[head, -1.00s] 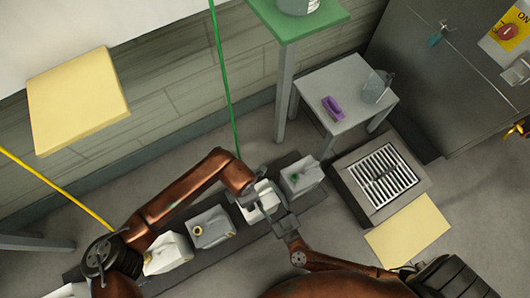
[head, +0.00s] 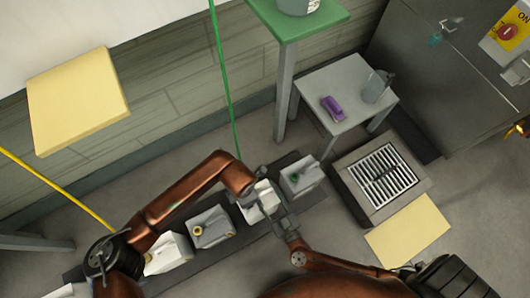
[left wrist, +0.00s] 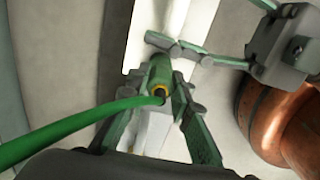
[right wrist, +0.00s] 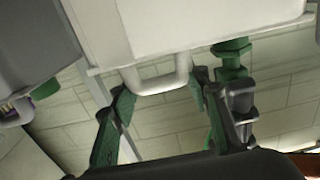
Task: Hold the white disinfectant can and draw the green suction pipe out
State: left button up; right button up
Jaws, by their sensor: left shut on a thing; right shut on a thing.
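The white disinfectant can (head: 258,203) stands in the row on the dark mat, partly hidden by my arms; its handle side fills the top of the right wrist view (right wrist: 208,22). My right gripper (right wrist: 160,90) is shut on the can's handle (right wrist: 160,78). My left gripper (left wrist: 158,82) is over the can's mouth, shut on the green suction pipe's fitting (left wrist: 160,75). A yellow ring shows on the fitting. The pipe's green hose (left wrist: 75,127) runs off to the left; in the head view the green line (head: 224,80) rises to the top edge. The pipe's lower end is hidden.
A grey can (head: 301,177) stands close on the right, another grey can (head: 212,229) and a white can (head: 166,256) on the left. A floor drain (head: 382,178) and a small grey table (head: 350,82) lie to the right. The wall (head: 165,95) is behind.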

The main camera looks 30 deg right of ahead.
pick_arm(q)
jog(key=shift+r, duration=0.2)
grip_shut()
notch_tip(320, 180, up, 22)
jog(key=shift+f, duration=0.25)
dwell(4.3)
dwell(0.3)
jog(key=shift+r, duration=2)
pick_arm(e)
jog(key=o, duration=1.5)
jog(key=shift+c, duration=0.2)
